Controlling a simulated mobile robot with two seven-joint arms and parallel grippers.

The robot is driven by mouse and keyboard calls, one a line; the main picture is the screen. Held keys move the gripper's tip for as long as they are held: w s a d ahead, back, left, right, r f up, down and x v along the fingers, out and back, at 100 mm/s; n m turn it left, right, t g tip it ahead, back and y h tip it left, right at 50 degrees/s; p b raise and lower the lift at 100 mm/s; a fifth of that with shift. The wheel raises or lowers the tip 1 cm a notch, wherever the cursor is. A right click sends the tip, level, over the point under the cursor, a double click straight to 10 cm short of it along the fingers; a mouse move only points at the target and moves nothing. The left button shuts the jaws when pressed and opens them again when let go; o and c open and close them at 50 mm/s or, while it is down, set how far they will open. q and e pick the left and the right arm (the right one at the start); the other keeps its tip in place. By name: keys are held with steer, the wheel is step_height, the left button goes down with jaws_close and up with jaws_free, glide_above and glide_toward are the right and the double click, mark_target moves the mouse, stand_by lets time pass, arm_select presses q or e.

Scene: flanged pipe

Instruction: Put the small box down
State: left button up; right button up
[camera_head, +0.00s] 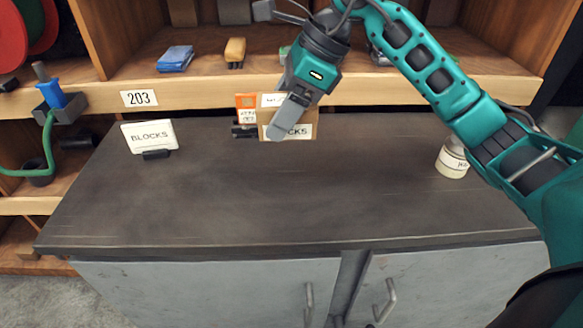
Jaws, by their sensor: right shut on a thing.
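The small box (306,118) is brown cardboard with white labels; the front one ends in "CKS", its start hidden by a finger. It is at the back of the dark worktop (290,195), near the shelf edge. My right gripper (284,126) comes down from above and is shut on the box, one grey finger across its front. I cannot tell whether the box's underside touches the worktop. My left gripper is not in view.
A white "BLOCKS" sign (149,136) stands on the worktop at the back left. An orange-and-white card (246,105) stands just left of the box. A jar (452,160) is at the right. The worktop's middle and front are clear. A shelf (210,90) borders the back.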

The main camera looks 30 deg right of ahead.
step_height(320, 180, down, 12)
steer(key=shift+f, duration=0.1)
stand_by(0.4)
steer(key=shift+f+b, duration=0.15)
steer(key=shift+b, duration=0.2)
steer(key=o, duration=1.3)
steer(key=shift+r, duration=0.25)
steer(key=v, duration=1.1)
steer(key=shift+s+d+r, duration=0.1)
steer(key=shift+d+r, duration=0.1)
steer(key=shift+r, duration=0.15)
